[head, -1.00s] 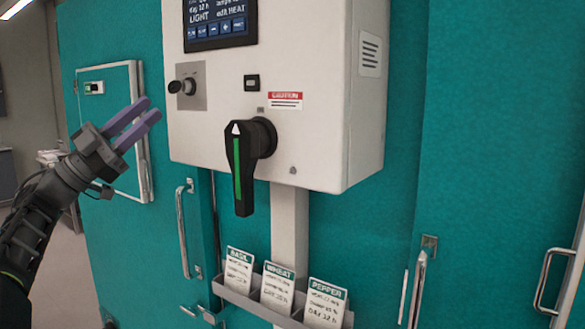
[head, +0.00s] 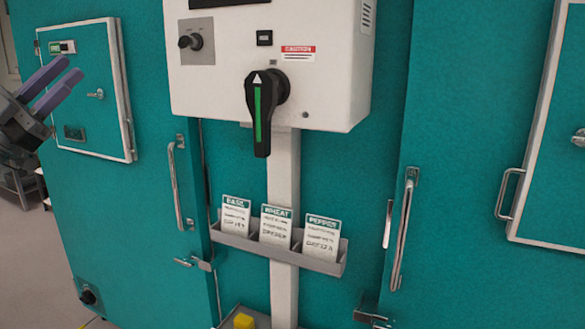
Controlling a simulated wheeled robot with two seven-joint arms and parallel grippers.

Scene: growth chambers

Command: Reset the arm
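My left gripper (head: 58,83) is at the left edge of the head view. Its two purple-grey fingers point up and right with a gap between them, and nothing is held. It is in front of the small teal hatch at the left, apart from the control box. Only the gripper and wrist show; the rest of the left arm is out of view. My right gripper is not in view.
A white control box (head: 215,105) carries a black rotary handle (head: 262,115), pointing down, and a small knob (head: 190,41). Below, a grey rack (head: 247,244) holds three cards. Teal doors have metal handles (head: 404,228). A yellow object (head: 244,321) shows at the bottom.

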